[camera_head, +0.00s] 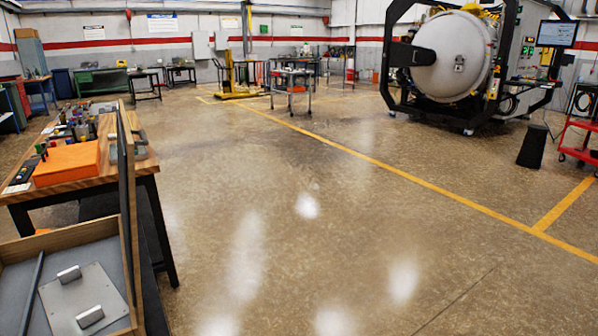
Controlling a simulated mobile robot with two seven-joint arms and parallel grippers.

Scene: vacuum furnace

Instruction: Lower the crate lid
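An open wooden crate (62,237) is at the lower left, cut off by the picture's bottom and left edges. A dark, thin panel that looks like its lid (128,215) stands raised, nearly upright, along the crate's right side, seen almost edge-on. Inside the crate, a flat metal plate (82,300) with two block-like handles lies on a grey lining. A dark rod (33,290) runs along the plate's left side. Neither of my grippers is in view.
A workbench (160,195) with an orange box (68,163) and small items stands behind the crate. The floor (300,230) to the right is clear. A large vacuum furnace (455,60), a black bin (532,146) and a red cart (580,150) stand at the far right.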

